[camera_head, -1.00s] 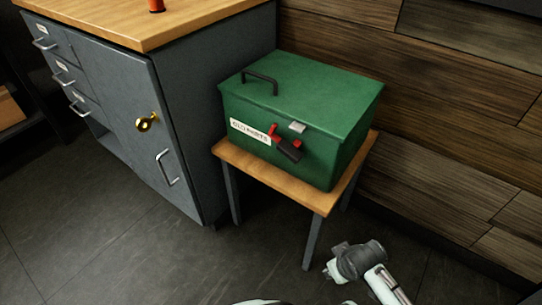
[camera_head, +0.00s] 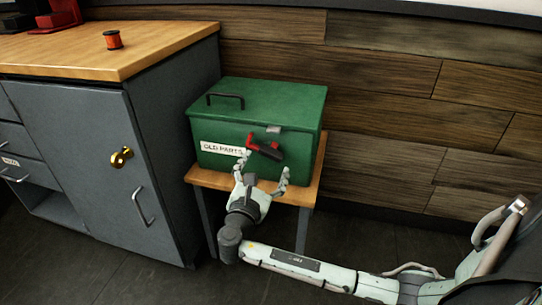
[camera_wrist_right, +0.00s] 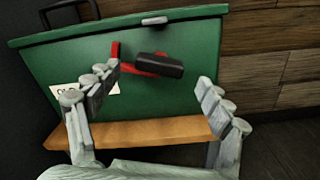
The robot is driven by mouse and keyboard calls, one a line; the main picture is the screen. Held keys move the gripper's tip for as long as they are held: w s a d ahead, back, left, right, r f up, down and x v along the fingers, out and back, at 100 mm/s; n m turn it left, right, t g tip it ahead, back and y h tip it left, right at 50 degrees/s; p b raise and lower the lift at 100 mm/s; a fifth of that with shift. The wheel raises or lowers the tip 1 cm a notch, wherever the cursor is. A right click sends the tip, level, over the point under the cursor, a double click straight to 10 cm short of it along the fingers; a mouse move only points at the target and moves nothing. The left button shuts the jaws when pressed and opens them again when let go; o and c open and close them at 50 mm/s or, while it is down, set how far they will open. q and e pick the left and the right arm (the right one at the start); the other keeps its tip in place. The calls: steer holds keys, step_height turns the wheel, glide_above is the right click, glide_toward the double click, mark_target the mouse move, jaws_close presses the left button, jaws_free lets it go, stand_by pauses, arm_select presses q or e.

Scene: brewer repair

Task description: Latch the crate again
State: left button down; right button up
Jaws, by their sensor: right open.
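The green crate (camera_head: 225,165) stands with its lid (camera_head: 270,100) down; its front also fills much of the right wrist view (camera_wrist_right: 60,65). On its front is a latch with red parts and a dark grip (camera_head: 270,152), tilted down to the right. The latch also shows in the right wrist view (camera_wrist_right: 158,66), apart from a small grey catch (camera_wrist_right: 154,20) on the lid's edge. My right gripper (camera_head: 264,164) is open and empty in front of the crate, just below the latch, with its fingers either side (camera_wrist_right: 158,80). My left gripper is out of view.
The crate sits on a small wooden-topped table (camera_head: 310,190). A grey cabinet (camera_head: 80,140) with a brass knob stands close on its left, with an orange spool (camera_head: 112,40) on top. A plank wall is behind; the floor at right is clear.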

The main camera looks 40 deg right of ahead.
mark_target(270, 157)
steer(key=x, duration=0.5)
steer(key=shift+w+d+f, duration=0.1)
steer(key=shift+w+d, duration=0.15)
steer(key=shift+w, duration=0.05)
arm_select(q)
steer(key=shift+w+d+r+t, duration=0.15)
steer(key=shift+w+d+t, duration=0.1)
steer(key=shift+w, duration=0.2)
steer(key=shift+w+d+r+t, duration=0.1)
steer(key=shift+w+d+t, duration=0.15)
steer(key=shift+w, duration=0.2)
arm_select(e)
steer(key=shift+c, duration=0.4)
steer(key=c, duration=1.6)
